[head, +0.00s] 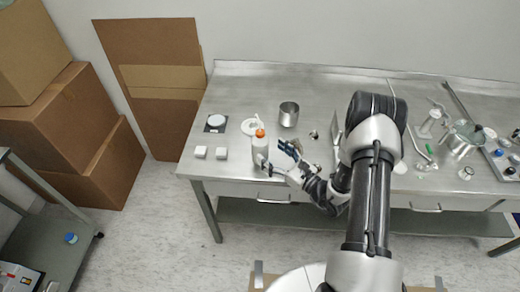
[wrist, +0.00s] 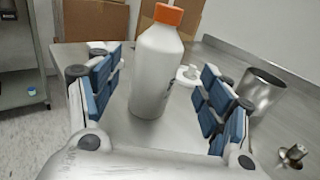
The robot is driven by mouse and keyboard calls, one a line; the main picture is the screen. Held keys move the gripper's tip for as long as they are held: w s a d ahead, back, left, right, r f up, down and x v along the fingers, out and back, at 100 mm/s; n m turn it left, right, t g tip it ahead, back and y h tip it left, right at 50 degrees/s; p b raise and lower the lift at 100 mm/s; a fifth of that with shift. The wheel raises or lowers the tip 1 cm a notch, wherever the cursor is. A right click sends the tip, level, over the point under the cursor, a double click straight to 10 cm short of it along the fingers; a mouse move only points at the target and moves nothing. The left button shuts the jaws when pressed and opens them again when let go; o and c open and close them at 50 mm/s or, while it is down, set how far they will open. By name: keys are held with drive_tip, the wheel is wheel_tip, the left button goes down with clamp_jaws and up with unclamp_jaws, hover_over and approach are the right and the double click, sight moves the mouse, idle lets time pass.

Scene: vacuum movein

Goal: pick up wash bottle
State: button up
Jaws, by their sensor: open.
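The wash bottle (head: 259,147) is white with an orange cap and stands upright near the left front of the steel table. In the wrist view the wash bottle (wrist: 156,72) stands ahead of and between the two blue-padded fingers of my gripper (wrist: 158,98). My gripper is open and empty, with a gap visible on both sides of the bottle. In the head view my gripper (head: 276,156) is just right of the bottle. Its near finger partly overlaps the bottle's lower part, and I cannot tell whether they touch.
A metal beaker (head: 289,114) and a white ring-shaped part (head: 251,126) stand behind the bottle. A small scale (head: 216,123) and two white blocks (head: 211,153) are to the left. Several glass and metal items crowd the right side. Cardboard boxes (head: 70,135) stand left of the table.

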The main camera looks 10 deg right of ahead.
sight(266, 150)
drive_tip(key=b+x, duration=0.1)
drive_tip(key=x, duration=0.4)
drive_tip(key=shift+w+a+f, duration=0.15)
drive_tip(key=shift+w+a, duration=0.05)
drive_tip(key=shift+a, duration=0.2)
drive_tip(key=shift+w, duration=0.25)
drive_tip(key=c, duration=0.8)
